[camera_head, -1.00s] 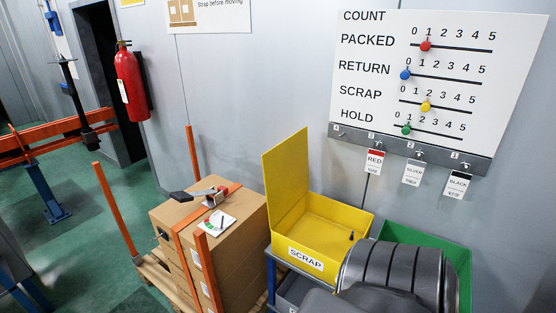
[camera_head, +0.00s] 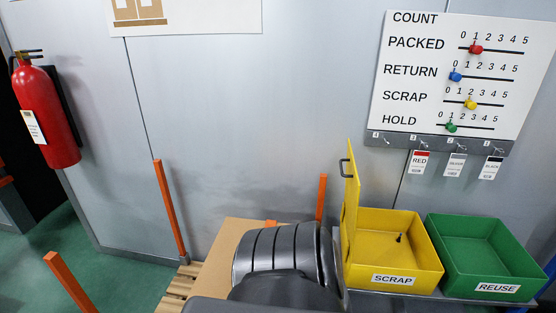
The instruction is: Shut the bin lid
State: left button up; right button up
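The yellow scrap bin (camera_head: 421,273) stands on a shelf at the lower right, with a white SCRAP label on its front. Its yellow lid (camera_head: 351,215) stands up, open, along the bin's left side. A dark handle (camera_head: 345,168) sticks out from the lid's outer face on the left. A small dark part lies inside the bin. One dark grey arm link of mine (camera_head: 282,262) fills the lower middle, just left of the lid. Whether it touches the lid I cannot tell. Neither gripper is in view.
A green REUSE bin (camera_head: 482,250) stands open just right of the scrap bin. A cardboard box (camera_head: 219,262) on a wooden pallet (camera_head: 178,290) with orange posts (camera_head: 170,210) is at the lower left. A count board (camera_head: 455,80) hangs on the wall. A red fire extinguisher (camera_head: 46,115) hangs at far left.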

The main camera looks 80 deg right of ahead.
aim_at(352, 185)
jog(key=z, duration=5.9)
jog(key=k, duration=1.2)
jog(key=u, duration=1)
